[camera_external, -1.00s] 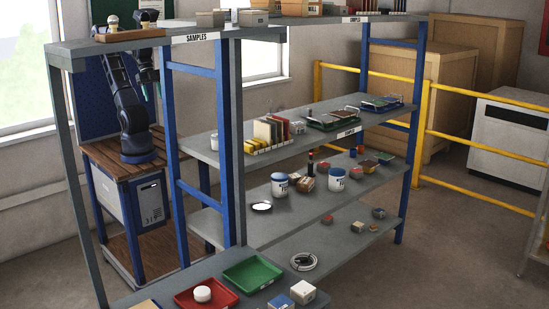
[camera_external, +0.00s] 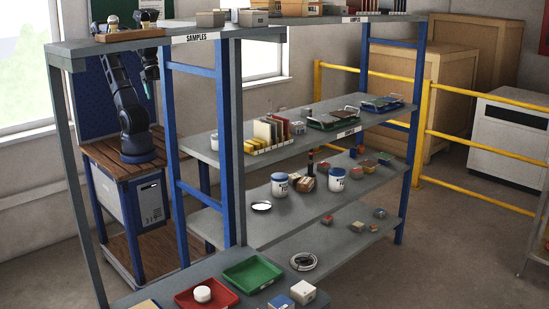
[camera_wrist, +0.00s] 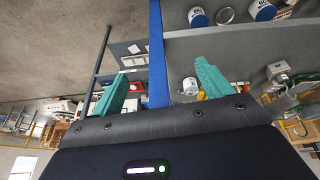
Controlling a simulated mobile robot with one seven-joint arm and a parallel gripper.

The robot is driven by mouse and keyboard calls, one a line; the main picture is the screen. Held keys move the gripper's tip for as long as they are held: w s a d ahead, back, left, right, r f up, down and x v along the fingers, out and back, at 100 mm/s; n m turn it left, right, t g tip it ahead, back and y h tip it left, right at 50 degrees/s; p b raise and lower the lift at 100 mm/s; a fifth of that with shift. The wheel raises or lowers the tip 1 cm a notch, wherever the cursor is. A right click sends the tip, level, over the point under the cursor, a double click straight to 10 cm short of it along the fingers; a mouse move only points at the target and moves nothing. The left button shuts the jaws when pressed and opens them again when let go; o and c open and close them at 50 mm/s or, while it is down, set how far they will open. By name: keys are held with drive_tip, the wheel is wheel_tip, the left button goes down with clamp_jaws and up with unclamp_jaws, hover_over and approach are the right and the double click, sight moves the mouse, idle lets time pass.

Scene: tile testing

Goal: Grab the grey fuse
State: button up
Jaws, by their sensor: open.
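I cannot pick out a grey fuse for certain in either view; the small items on the shelves are too small to tell. My gripper (camera_external: 149,88) is at the left of the external view, behind the shelf rack and above the wooden-topped stand. In the wrist view my gripper (camera_wrist: 162,68) shows two teal fingers spread wide apart, with nothing held between them. A blue upright and grey shelf boards lie beyond the fingers. My gripper is apart from the shelf items.
The shelf rack (camera_external: 228,150) has blue posts and several levels. A yellow railing (camera_external: 470,148) and wooden crates (camera_external: 440,75) are behind.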

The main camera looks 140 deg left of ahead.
drive_tip(key=w+a+r+n+g, duration=0.1)
drive_tip(key=w+a+r+n, duration=0.1)
drive_tip(key=w+a+n, duration=0.6)
drive_tip(key=w+a+r+n+g, duration=0.1)
drive_tip(key=w+a, duration=0.2)
drive_tip(key=a, duration=0.9)
drive_tip(key=w+a+f+n, duration=0.1)
drive_tip(key=w+a+n, duration=0.15)
drive_tip(key=a, duration=0.95)
drive_tip(key=w+a+f+n+g, duration=0.1)
drive_tip(key=a+f+n, duration=0.15)
drive_tip(key=a, duration=0.85)
drive_tip(key=w+a+n, duration=0.1)
drive_tip(key=a+n, duration=0.2)
drive_tip(key=a, duration=0.9)
drive_tip(key=n+g, duration=0.1)
drive_tip(key=n, duration=0.1)
approach(307, 109)
drive_tip(key=shift+s+a+f, duration=0.1)
drive_tip(key=shift+s+a, duration=0.3)
drive_tip(key=shift+a, duration=0.05)
drive_tip(key=shift+w+f, duration=0.1)
drive_tip(key=shift+f, duration=5.1)
drive_tip(key=c, duration=1.1)
drive_tip(key=shift+r, duration=0.15)
